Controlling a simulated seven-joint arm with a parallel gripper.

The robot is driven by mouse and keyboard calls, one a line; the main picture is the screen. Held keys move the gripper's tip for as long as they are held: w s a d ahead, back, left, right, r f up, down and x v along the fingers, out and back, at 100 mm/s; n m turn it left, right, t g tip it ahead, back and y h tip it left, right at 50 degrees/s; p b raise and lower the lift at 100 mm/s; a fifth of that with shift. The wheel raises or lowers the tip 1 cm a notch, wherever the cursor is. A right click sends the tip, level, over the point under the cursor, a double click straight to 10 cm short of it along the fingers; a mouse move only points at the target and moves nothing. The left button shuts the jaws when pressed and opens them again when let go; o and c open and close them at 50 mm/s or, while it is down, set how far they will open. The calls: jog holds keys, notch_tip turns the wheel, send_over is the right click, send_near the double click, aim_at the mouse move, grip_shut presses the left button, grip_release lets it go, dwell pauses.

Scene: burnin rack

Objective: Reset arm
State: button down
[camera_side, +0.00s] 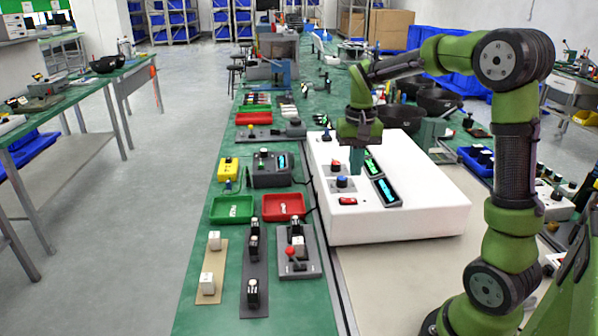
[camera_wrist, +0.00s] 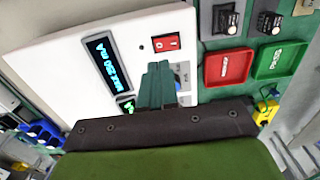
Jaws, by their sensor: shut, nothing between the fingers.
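My green arm reaches in from the right in the side view, and my gripper (camera_side: 357,162) points down above the white burn-in box (camera_side: 420,215). The fingers are teal and shut together with nothing between them. I cannot tell whether the fingers touch anything.
Two lit displays (camera_side: 386,190) are on the box. A green tray (camera_side: 232,209) and a red tray (camera_side: 283,207) lie to its left, with a yellow button box (camera_side: 228,169) behind. Black bowls (camera_side: 400,118) stand beyond the box.

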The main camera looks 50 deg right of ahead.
jog(key=shift+s+a+f+n+t, duration=0.15)
jog(key=shift+s+a+f+t, duration=0.05)
jog(key=shift+a, duration=0.3)
jog(key=shift+s+a+f+n+t, duration=0.15)
jog(key=shift+s+a+t, duration=0.05)
jog(key=shift+a, duration=0.3)
jog(key=s+a+r+n+t+y, duration=0.1)
jog(key=s+a+r+n+t, duration=0.1)
jog(key=s+a, duration=0.3)
jog(key=s+a+r+n+t+y, duration=0.1)
jog(key=s+a+r+n+t, duration=0.1)
jog(key=a, duration=0.9)
jog(key=s+r+t, duration=0.1)
jog(key=s+t, duration=0.1)
jog(key=s, duration=0.1)
jog(key=shift+s+a+r, duration=0.25)
jog(key=shift+s+a, duration=0.05)
jog(key=shift+s, duration=0.05)
